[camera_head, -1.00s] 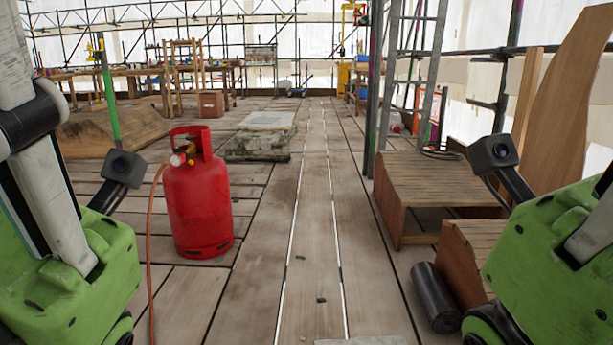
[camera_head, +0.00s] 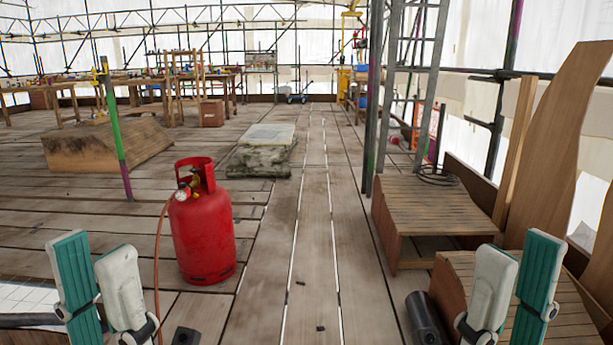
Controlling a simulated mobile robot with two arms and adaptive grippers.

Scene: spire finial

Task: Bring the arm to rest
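My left gripper (camera_head: 94,252) stands at the lower left of the head view, fingers pointing up. One finger shows its teal pad and the other its grey back; they are apart and nothing is between them. My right gripper (camera_head: 521,252) stands at the lower right in the same pose, grey finger and teal pad apart, also empty. Most of both arms is outside the picture.
A red gas cylinder (camera_head: 205,235) with a hose stands right of my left gripper.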

